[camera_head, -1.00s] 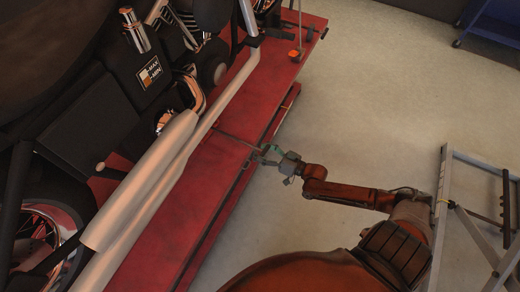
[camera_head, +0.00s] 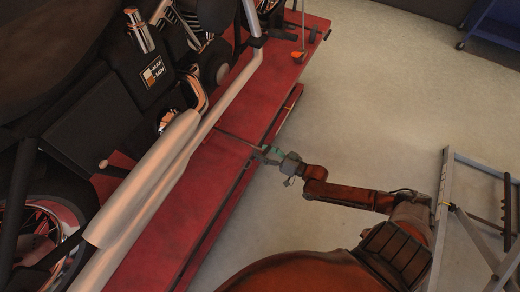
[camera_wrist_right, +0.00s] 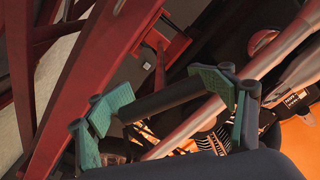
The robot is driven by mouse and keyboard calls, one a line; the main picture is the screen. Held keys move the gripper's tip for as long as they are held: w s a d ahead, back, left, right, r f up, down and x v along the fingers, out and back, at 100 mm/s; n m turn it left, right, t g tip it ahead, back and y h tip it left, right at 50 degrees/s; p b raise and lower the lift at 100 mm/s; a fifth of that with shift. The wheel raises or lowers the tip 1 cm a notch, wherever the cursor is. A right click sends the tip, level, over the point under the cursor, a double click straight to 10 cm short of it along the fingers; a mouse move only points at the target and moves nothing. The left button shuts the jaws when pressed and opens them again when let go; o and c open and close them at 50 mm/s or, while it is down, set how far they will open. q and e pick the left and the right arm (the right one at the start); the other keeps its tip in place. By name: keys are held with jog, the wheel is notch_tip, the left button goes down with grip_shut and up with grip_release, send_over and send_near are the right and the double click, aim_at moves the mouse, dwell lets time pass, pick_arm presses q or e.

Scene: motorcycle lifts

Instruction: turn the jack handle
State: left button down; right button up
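The jack handle (camera_head: 235,138) shows in the head view as a thin dark rod reaching out over the red lift (camera_head: 210,175) to my right gripper (camera_head: 266,152). In the right wrist view the dark bar of the handle (camera_wrist_right: 165,98) lies between the green finger pads of my right gripper (camera_wrist_right: 162,100). The pads appear to touch it on both sides, and the gripper looks shut on it. The gripper is beside the lift's right edge. The handle's far end is hidden under the motorcycle. My left gripper is not in view.
A motorcycle with a long chrome exhaust pipe (camera_head: 150,185) stands on the lift, close to the handle. A grey metal frame (camera_head: 445,200) is on the right, near my arm. A blue cart (camera_head: 492,28) stands at the top right. The floor between is clear.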

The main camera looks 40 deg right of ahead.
jog(key=o, duration=0.5)
jog(key=shift+r, duration=0.1)
jog(key=v, duration=1.2)
